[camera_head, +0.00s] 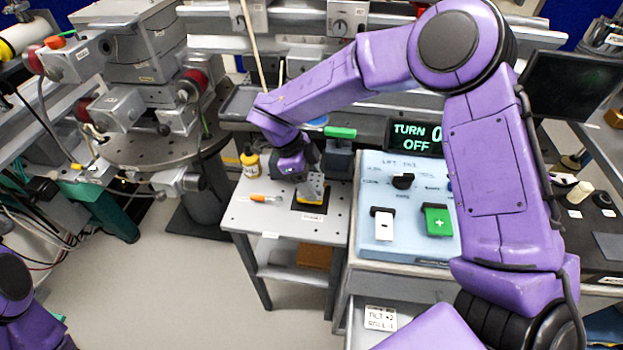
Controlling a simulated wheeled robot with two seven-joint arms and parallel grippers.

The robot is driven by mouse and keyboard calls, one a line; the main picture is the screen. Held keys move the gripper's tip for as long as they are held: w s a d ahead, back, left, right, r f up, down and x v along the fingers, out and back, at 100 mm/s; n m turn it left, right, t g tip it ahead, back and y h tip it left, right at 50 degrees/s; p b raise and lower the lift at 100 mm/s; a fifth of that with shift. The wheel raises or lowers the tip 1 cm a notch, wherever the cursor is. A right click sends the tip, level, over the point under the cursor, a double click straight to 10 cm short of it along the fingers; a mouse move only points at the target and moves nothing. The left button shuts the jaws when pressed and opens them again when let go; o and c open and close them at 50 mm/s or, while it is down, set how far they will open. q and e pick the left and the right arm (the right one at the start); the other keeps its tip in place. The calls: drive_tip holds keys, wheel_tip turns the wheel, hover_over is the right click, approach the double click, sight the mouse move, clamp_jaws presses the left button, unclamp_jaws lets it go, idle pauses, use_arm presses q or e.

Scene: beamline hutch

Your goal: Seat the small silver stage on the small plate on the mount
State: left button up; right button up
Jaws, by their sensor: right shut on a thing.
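My right gripper (303,178) reaches down over the small grey table. It is shut on a small silver-grey block, the silver stage (314,186), with a yellow part at its lower edge. The stage is at a black square patch (298,206) on the table top. I cannot tell whether it touches the patch or hangs just above it. My gripper and wrist hide part of the stage. I cannot make out the small plate on the mount with certainty. Only part of my left arm shows at the lower left; its gripper is out of view.
An orange-handled tool (262,198) and a yellow bottle (250,163) are on the small table (250,219). A light-blue control box (405,203) with a "TURN 0 OFF" display (414,136) stands to its right. Heavy grey stages and a round table (150,150) stand left. Floor in front is clear.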

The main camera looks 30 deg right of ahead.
drive_tip(key=shift+f, duration=0.15)
drive_tip(key=o, duration=1.3)
drive_tip(key=shift+s, duration=0.1)
drive_tip(key=shift+o, duration=0.2)
